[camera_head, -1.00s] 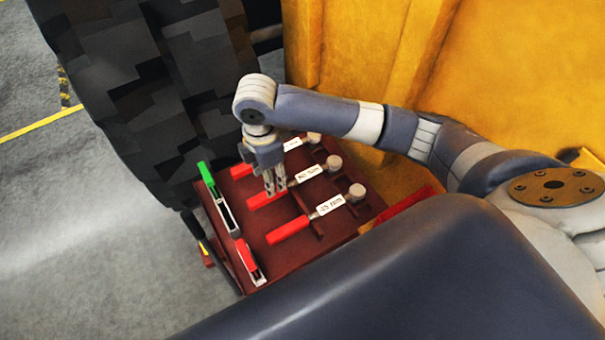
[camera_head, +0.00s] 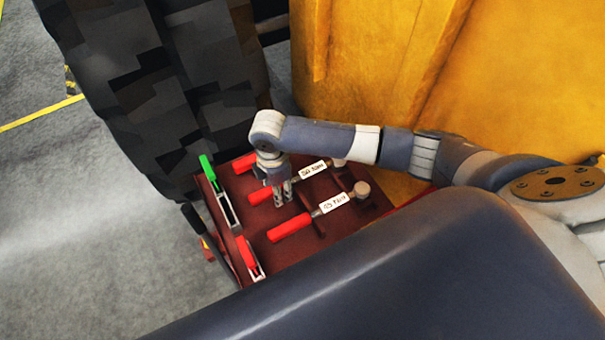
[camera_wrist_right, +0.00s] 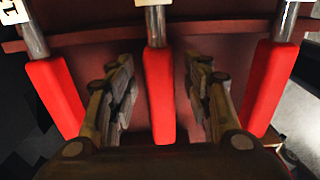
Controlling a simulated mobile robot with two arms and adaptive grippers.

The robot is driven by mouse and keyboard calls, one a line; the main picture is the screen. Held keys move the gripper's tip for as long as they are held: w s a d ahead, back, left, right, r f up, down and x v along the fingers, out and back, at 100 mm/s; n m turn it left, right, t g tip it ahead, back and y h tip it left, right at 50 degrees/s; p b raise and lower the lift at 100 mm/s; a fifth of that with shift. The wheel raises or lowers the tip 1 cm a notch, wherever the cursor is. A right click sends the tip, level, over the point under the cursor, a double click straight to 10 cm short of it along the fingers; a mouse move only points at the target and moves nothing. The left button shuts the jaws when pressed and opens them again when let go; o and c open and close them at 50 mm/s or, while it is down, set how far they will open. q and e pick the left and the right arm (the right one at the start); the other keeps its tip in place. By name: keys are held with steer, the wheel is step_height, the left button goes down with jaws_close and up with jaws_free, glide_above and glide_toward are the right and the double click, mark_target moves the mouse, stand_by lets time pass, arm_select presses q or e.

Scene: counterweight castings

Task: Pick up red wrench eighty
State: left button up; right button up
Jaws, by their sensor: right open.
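Three red-handled wrenches lie side by side on a dark red tray (camera_head: 236,183). The middle red wrench (camera_head: 313,170) has a white label that seems to read 80 Nm. Its red handle (camera_wrist_right: 160,95) shows upright in the middle of the right wrist view. My right gripper (camera_head: 283,193) is over this handle. In the right wrist view my right gripper (camera_wrist_right: 160,88) is open, with one finger on each side of the handle and gaps between. The near red wrench (camera_head: 290,229) and the far red wrench (camera_head: 246,163) lie to either side; the far one is partly hidden by my arm.
A green-handled tool (camera_head: 207,168) and another red-handled tool (camera_head: 247,254) lie along the tray's left edge. A large black tyre (camera_head: 160,90) stands behind left. A yellow machine body (camera_head: 400,80) rises behind the tray. Grey floor (camera_head: 60,230) is free at left.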

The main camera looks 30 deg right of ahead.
steer(key=shift+f, duration=0.5)
steer(key=shift+c, duration=0.2)
jaws_close()
steer(key=shift+r, duration=0.1)
steer(key=shift+r, duration=0.15)
